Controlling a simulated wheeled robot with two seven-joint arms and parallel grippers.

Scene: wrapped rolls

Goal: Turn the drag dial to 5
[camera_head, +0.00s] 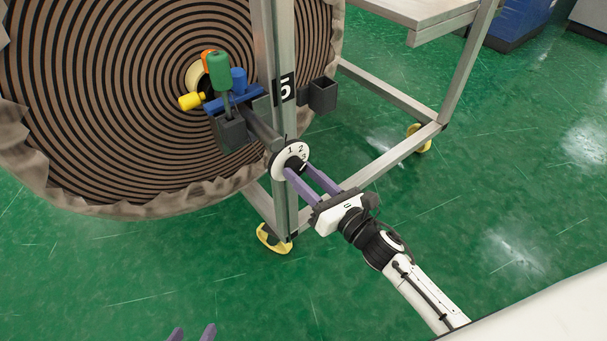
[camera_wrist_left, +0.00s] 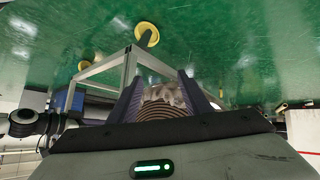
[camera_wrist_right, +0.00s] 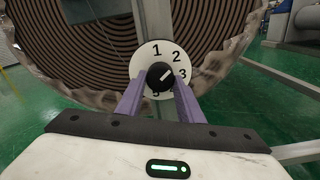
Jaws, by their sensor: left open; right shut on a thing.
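The drag dial is a white disc (camera_head: 283,158) with black numerals on the stand's post, and it also shows in the right wrist view (camera_wrist_right: 145,58). There 1, 2 and 3 are readable, and a lower numeral is partly hidden. Its black centre knob (camera_wrist_right: 160,76) has a white mark slanting to the upper right, roughly towards 2 or 3. My right gripper (camera_head: 298,168) is shut on the knob, with its purple fingers on either side. My left gripper (camera_head: 192,334) is open and empty at the bottom edge, far from the dial.
A large wrapped roll (camera_head: 130,110) fills the upper left beside the metal post (camera_head: 275,40). Above the dial are a green handle (camera_head: 219,72), a yellow knob (camera_head: 190,101) and a dark box (camera_head: 322,95). The frame stands on yellow feet (camera_head: 268,240). The green floor at right is open.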

